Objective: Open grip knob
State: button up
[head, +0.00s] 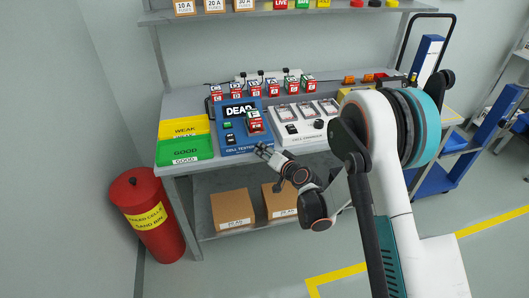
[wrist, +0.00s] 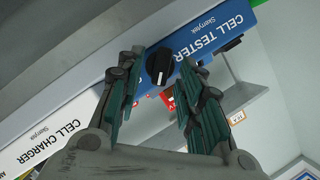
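The blue cell tester (head: 232,136) stands on the bench with "DEAD" on its display and a red-and-white cell (head: 255,122) in it. Its front face (wrist: 207,47) crosses the wrist view. A round black knob (wrist: 160,65) with a white mark sits on that face. My gripper (wrist: 162,57) is open, with one finger on each side of the knob and a gap showing on both sides. In the head view my gripper (head: 262,152) is at the tester's front edge. The knob cannot be made out there.
The white cell charger (head: 295,132) stands right of the tester; its front (wrist: 62,138) also shows in the wrist view. Yellow and green trays (head: 183,150) lie left. Several cells stand behind. Cardboard boxes (head: 233,209) sit on the lower shelf, and a red bin (head: 150,222) stands left.

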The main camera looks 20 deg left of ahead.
jog(key=shift+w+a+f, duration=0.15)
jog(key=shift+w+a, duration=0.2)
jog(key=shift+a, duration=0.1)
grip_shut()
jog(key=n+h, duration=0.1)
jog(key=n+h+b, duration=0.1)
jog(key=n, duration=0.1)
jog(key=shift+s+a+n+t, duration=0.2)
jog(key=shift+n+t, duration=0.1)
jog(key=shift+t, duration=0.1)
jog(key=shift+a+n+t+h+b, duration=0.15)
jog(key=shift+n+t+h+b, duration=0.2)
jog(key=shift+n+h, duration=0.7)
jog(key=shift+r+n, duration=0.2)
jog(key=shift+n, duration=0.05)
